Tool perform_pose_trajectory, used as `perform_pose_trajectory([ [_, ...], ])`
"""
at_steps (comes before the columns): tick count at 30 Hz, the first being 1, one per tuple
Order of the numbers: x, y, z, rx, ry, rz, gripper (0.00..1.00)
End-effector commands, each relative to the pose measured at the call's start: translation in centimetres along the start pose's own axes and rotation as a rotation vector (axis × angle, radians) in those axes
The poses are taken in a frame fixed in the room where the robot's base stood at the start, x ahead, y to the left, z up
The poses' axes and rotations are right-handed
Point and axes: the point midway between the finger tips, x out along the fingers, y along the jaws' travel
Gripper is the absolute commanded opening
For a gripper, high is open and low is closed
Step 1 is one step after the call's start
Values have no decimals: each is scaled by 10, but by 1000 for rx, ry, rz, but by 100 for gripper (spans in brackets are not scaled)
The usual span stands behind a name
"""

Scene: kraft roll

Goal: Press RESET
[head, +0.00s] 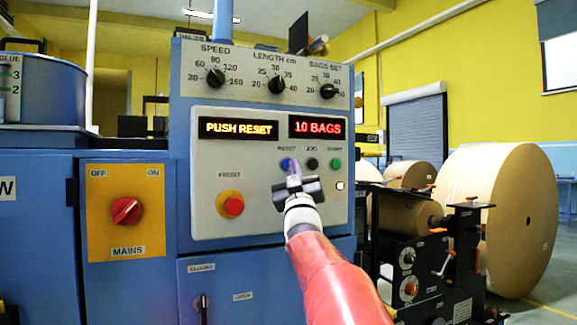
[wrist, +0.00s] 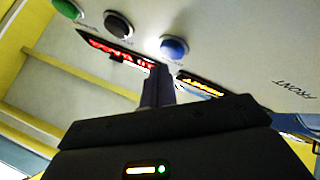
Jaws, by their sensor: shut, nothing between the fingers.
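The blue RESET button (head: 285,164) is on the pale control panel, left of a black JOG button (head: 312,164) and a green START button (head: 336,164). My gripper (head: 294,168) is shut and empty in front of the panel, its fingertips partly overlapping the blue button. In the wrist view the blue button (wrist: 174,47) shows just beyond the shut fingertips (wrist: 160,70), a little to their upper right. I cannot tell whether they touch. The left display (head: 238,129) reads PUSH RESET and the right display (head: 318,127) reads 10 BAGS.
A red mushroom button on a yellow base (head: 230,204) is lower left on the panel. A red MAINS switch (head: 126,211) is further left. Three dials (head: 275,84) sit above. Large kraft rolls (head: 515,220) and a black roll stand (head: 425,260) are on the right.

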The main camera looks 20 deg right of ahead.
Motion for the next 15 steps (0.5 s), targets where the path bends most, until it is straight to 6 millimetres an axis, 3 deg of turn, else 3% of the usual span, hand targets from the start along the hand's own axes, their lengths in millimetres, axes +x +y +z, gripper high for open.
perform_pose_trajectory([
  [15,6,-4,4,0,0,0,0],
])
